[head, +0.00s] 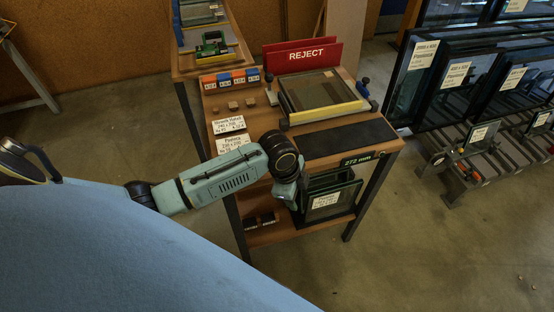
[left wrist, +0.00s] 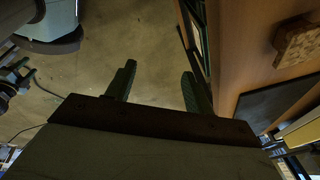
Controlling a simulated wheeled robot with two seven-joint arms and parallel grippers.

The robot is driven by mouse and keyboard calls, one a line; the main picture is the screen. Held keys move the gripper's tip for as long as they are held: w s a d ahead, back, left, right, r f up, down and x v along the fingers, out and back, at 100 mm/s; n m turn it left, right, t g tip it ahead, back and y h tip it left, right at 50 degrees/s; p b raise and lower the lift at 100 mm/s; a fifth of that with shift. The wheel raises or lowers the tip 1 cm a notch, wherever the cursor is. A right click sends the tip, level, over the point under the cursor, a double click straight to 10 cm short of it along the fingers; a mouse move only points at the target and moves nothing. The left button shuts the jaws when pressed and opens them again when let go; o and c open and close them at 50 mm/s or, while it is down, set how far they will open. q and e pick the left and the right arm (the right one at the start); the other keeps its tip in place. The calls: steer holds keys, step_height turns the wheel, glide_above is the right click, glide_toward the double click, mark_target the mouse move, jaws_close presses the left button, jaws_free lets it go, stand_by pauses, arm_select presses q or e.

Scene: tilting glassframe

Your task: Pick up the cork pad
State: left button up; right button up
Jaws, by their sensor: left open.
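One cork pad (left wrist: 297,42) shows large in the left wrist view, at the upper right on the bench surface. My left gripper (head: 288,192) hangs by the front edge of the bench, its fingers partly hidden by the wrist. In the left wrist view the two fingers (left wrist: 158,84) are apart with only floor between them. The pad lies well to the right of the fingers there, not touching them. My right gripper is not in view.
A glass frame with a yellow edge (head: 322,110) stands on the bench before a red REJECT sign (head: 302,57). Label cards (head: 230,125), a dark strip (head: 345,138) and coloured blocks (head: 229,79) are on the bench. Glass panes (head: 330,198) stand on the lower shelf.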

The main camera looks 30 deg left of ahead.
arm_select(q)
steer(key=w+a+r+m+g+y, duration=0.1)
steer(key=w+a+r+m, duration=0.1)
steer(key=a+r+m, duration=0.3)
steer(key=w+a+r+m, duration=0.1)
steer(key=w+r+m, duration=0.1)
steer(key=r, duration=0.5)
steer(key=w+a+r+m+g+y, duration=0.1)
steer(key=w+a+r+m, duration=0.1)
steer(key=a+r+m, duration=0.3)
steer(key=shift+n, duration=0.5)
steer(key=f, duration=0.2)
steer(key=d+f+b, duration=0.1)
steer(key=f, duration=0.2)
steer(key=f+b, duration=0.1)
steer(key=f, duration=0.1)
steer(key=shift+s+d+f, duration=0.2)
steer(key=shift+f, duration=0.05)
step_height(320, 180, down, 4)
steer(key=shift+r+b, duration=0.15)
steer(key=shift+b, duration=0.2)
steer(key=shift+f, duration=0.3)
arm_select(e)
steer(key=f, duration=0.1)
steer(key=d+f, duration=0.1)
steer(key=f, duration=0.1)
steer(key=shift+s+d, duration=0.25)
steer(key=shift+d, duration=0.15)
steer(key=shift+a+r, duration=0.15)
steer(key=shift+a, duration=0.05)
